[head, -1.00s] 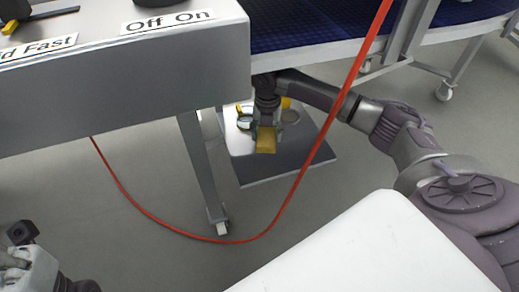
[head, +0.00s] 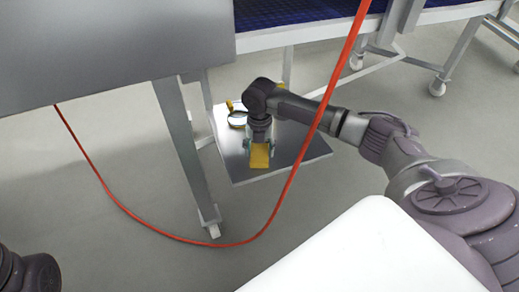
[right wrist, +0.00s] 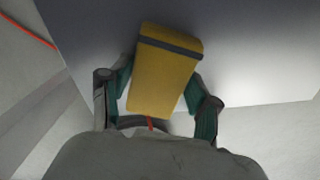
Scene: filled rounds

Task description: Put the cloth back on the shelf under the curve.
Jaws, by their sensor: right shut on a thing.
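The cloth (head: 260,156) is a folded yellow block. In the right wrist view the cloth (right wrist: 163,75) shows a dark grey band near its far end. My right gripper (head: 260,146) is shut on it; in the wrist view its two fingers (right wrist: 160,95) press the cloth's sides. The shelf (head: 300,152) is a grey plate low under the blue conveyor. The cloth is over the shelf's front part in the head view; I cannot tell whether it touches. The shelf (right wrist: 260,50) also fills the wrist view behind the cloth. My left gripper is out of view.
A round item with yellow parts (head: 238,115) lies at the shelf's back left. A red cable (head: 291,192) hangs in front of the shelf. A grey machine housing (head: 110,50) and its leg (head: 186,150) stand to the left. The blue conveyor (head: 290,22) runs above.

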